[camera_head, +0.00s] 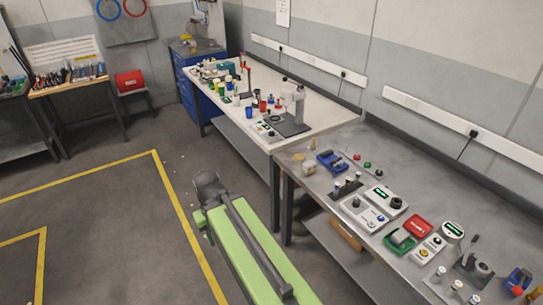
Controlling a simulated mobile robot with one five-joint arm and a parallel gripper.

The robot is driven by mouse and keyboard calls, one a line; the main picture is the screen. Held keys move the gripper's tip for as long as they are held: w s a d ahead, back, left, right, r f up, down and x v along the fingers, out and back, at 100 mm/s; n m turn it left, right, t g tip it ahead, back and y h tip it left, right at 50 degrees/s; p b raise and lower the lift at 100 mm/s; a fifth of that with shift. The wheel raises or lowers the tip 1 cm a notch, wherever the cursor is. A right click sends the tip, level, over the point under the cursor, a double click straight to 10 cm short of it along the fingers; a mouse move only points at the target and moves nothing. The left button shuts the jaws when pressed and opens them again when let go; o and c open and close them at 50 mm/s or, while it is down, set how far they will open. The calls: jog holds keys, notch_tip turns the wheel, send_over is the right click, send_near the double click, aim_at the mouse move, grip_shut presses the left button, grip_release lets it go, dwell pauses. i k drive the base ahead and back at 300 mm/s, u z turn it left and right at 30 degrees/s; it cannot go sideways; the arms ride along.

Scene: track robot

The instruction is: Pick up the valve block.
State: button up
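I cannot tell which of the small things on the benches is the valve block. On the near grey bench (335,138), a blue piece (331,160) lies towards the back, and another blue piece (519,278) with a red part sits at the front right. Both are too small to identify surely. My dark arm lies along my green body at the lower middle, apart from the benches. I cannot make out gripper fingers on it.
The near bench also holds a red tray (418,227), a green tray (399,241) and several control boxes. The lighter bench (325,113) behind bears a grey stand (297,106) and small coloured things. Floor left of me is clear, with yellow lines. A wooden table (73,88) stands far left.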

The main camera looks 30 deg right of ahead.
aim_at(308, 167)
jog(key=u, duration=0.15)
jog(key=i, duration=1.85)
jog(key=z, duration=0.65)
jog(key=k, duration=0.75)
jog(key=z, duration=0.15)
jog(key=i, duration=0.95)
jog(key=u, duration=0.1)
